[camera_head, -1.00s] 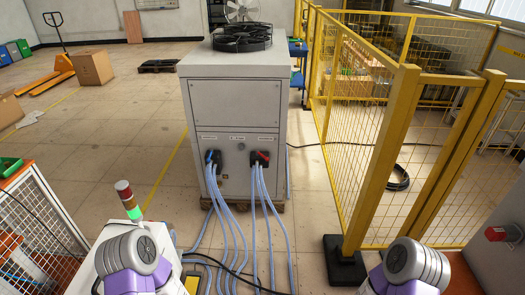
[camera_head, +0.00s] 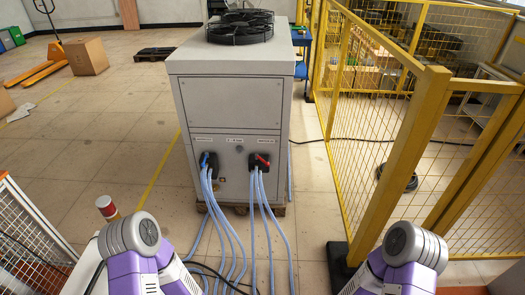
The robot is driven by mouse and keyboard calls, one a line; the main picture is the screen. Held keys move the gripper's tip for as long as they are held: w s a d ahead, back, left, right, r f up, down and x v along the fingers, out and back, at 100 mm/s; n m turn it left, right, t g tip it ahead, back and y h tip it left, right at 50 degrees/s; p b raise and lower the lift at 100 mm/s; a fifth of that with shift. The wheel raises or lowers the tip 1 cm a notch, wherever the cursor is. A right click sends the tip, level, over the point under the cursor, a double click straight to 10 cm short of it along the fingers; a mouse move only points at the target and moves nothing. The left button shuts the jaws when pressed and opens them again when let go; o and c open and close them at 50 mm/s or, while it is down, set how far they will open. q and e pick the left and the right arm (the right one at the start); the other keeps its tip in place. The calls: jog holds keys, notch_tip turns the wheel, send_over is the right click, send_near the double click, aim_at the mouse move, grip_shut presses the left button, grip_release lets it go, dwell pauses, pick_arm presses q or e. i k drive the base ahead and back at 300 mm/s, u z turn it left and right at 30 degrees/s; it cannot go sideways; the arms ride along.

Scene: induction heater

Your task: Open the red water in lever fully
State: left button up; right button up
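The red water in lever (camera_head: 262,159) is a small red handle on a dark fitting at the right of the front panel of a grey chiller cabinet (camera_head: 232,105). It looks tilted, and its exact setting is too small to tell. A blue lever (camera_head: 204,158) sits on a similar fitting to the left. Blue hoses (camera_head: 232,240) run down from both fittings to the floor. Parts of my left and right arms show at the bottom of the picture, apart from the cabinet. Neither gripper is in view.
A yellow mesh fence (camera_head: 405,150) with a thick post stands to the right of the cabinet. A signal light (camera_head: 107,207) is at the lower left. A cardboard box (camera_head: 87,56) stands back left. The floor left of the cabinet is mostly clear.

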aim_at(257, 156)
jog(key=i, duration=1.25)
jog(key=u, duration=0.55)
jog(key=i, duration=0.5)
